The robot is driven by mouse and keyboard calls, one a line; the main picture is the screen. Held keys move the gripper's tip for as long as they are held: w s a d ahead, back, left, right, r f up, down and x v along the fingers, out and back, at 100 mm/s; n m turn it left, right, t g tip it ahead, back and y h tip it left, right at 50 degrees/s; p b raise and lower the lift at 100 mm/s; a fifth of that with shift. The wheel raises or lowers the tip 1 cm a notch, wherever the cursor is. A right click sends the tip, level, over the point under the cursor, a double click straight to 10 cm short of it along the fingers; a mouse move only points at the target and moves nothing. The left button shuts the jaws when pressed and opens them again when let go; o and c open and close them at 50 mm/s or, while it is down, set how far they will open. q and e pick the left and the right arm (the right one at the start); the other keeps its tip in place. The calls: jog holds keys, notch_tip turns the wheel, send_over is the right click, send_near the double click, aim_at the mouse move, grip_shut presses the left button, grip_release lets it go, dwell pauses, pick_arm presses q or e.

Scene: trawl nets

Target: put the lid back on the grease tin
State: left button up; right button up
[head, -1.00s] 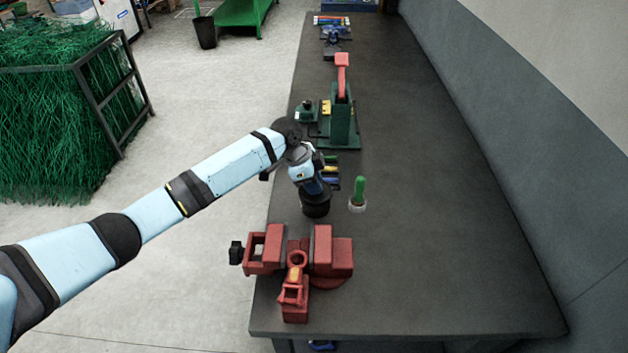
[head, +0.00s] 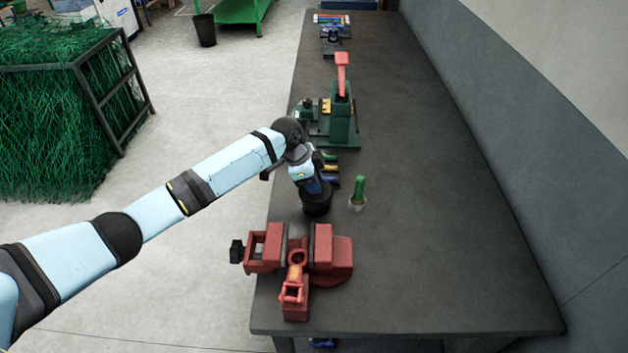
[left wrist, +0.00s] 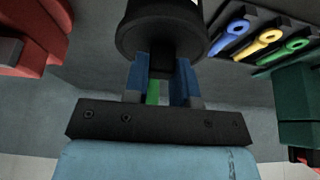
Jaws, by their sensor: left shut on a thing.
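My left gripper (head: 314,191) points down over the table, and its blue fingers (left wrist: 161,80) are shut on the black lid (left wrist: 160,40). The lid is round with a wide rim. Directly beneath it is the dark grease tin (head: 316,206), which shows a pale band in the left wrist view (left wrist: 168,10). The lid lies over the tin, but I cannot tell whether it sits fully down or a small gap is left. My right gripper is not in view.
A red vise (head: 300,262) stands in front of the tin. A green-handled brush in a pale pot (head: 358,195) is close on the right. Behind are coloured-handled tools (head: 330,170) and a green press (head: 341,125). The table's right side is clear.

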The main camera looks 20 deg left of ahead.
pick_arm(q)
jog(key=o, duration=1.5)
jog(key=shift+c, duration=0.2)
jog(key=shift+r+p, duration=1.4)
jog(key=shift+r, duration=0.1)
jog(key=shift+r+p, duration=0.7)
jog(key=shift+r, duration=0.05)
jog(key=shift+r+p, duration=1.15)
jog(key=shift+r, duration=0.1)
grip_shut()
